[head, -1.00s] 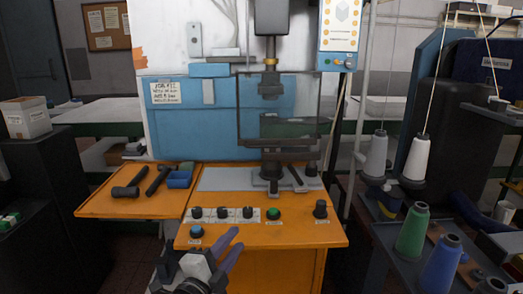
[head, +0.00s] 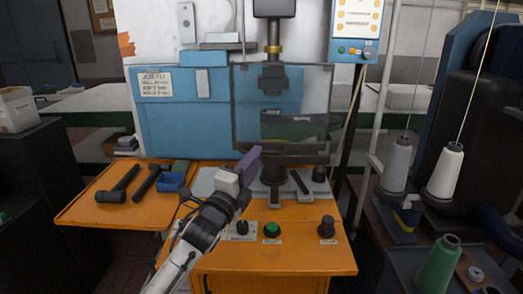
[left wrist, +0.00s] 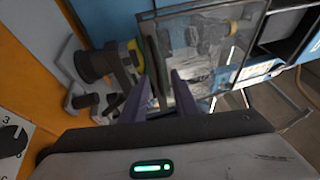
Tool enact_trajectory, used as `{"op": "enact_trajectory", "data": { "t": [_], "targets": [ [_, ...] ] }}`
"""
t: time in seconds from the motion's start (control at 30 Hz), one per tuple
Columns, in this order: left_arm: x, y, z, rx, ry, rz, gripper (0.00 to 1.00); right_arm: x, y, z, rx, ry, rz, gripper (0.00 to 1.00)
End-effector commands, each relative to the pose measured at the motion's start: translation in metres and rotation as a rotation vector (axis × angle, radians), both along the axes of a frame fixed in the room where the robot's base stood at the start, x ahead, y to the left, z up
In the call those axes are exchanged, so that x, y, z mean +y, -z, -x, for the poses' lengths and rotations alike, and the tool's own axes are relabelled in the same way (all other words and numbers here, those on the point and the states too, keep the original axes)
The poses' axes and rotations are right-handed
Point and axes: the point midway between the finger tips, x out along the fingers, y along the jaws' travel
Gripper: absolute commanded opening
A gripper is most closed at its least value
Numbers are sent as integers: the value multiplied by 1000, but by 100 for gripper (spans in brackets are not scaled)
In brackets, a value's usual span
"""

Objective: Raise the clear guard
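The clear guard (head: 308,105) is a see-through panel in a dark frame. It stands upright in front of the press ram (head: 272,78) on the blue and white machine, its lower edge above the orange worktable. My left gripper (head: 250,162) is just below and left of the guard's lower edge in the head view; contact cannot be told there. In the left wrist view, the two purple fingers (left wrist: 161,98) are apart with no clear hold on anything. The guard (left wrist: 205,40) shows just beyond them. My right gripper is not in view.
The orange table (head: 95,212) holds dark hammer-like tools (head: 120,184) and a blue bin (head: 171,182) at left. A green button (head: 271,230) and black knobs (head: 327,226) line its front. Thread cones (head: 444,172) stand at right.

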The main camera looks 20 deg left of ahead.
Motion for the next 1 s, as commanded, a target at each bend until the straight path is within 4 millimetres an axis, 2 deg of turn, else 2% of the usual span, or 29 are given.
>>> {"op": "enact_trajectory", "data": {
  "t": [0.1,0.3,0.67,0.7,0.87,1.0],
  "targets": [
    [-3,-5,-20,-1,0,2,28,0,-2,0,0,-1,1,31],
    [-5,-7,-40,0,1,2,28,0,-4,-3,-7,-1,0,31],
    [-6,-8,-46,0,1,1,28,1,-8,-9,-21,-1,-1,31],
    [-6,-8,-46,0,1,1,26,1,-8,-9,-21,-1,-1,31],
    [-6,-8,-45,0,1,1,0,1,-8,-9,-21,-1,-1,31],
    [-6,-9,-45,-2,1,1,0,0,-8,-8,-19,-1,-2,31]
  ]
}}
